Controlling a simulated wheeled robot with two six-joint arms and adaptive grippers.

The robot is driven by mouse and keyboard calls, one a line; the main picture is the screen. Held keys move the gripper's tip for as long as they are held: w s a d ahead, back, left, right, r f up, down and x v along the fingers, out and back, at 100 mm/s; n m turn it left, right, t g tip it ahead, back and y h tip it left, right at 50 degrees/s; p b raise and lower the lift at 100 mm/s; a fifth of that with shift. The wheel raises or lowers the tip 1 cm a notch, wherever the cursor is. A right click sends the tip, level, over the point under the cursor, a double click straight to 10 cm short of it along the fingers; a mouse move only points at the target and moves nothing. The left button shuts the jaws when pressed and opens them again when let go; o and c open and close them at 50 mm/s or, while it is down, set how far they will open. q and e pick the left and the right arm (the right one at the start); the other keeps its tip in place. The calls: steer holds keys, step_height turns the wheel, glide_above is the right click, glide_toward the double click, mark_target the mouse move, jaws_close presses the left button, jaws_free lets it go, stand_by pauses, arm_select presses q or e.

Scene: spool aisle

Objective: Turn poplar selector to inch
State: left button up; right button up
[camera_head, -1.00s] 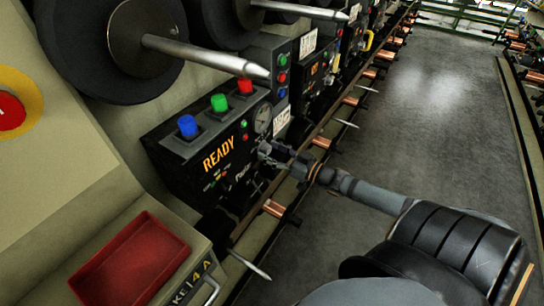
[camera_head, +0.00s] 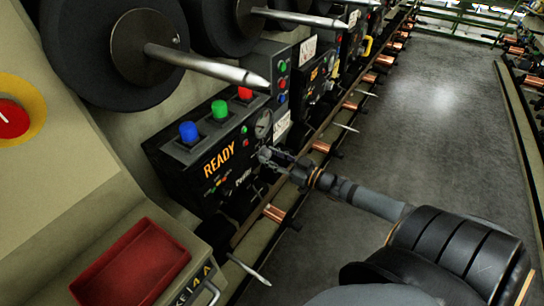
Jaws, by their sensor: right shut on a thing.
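A black control box (camera_head: 185,172) marked READY stands on the machine left of centre. Its lower front carries a small white name that I cannot read surely, and small coloured lights. Blue, green and red buttons sit on its top, and a round gauge (camera_head: 263,126) is at its right end. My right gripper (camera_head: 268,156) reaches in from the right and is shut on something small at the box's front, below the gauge. The fingers hide it, so I cannot tell which way a selector points. My left gripper is not in view.
A steel spindle (camera_head: 205,66) with a dark spool juts out above the box. A red tray (camera_head: 133,267) and a red stop button (camera_head: 10,117) are at the left. More boxes and copper spools line the rail behind. The aisle floor (camera_head: 420,130) is clear.

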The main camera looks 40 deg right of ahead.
steer(key=n+p, duration=0.1)
steer(key=n, duration=0.3)
steer(key=shift+p, duration=0.4)
steer(key=shift+n, duration=0.6)
steer(key=o, duration=1.2)
steer(key=shift+c, duration=0.2)
steer(key=v, duration=0.7)
steer(key=shift+s, duration=0.2)
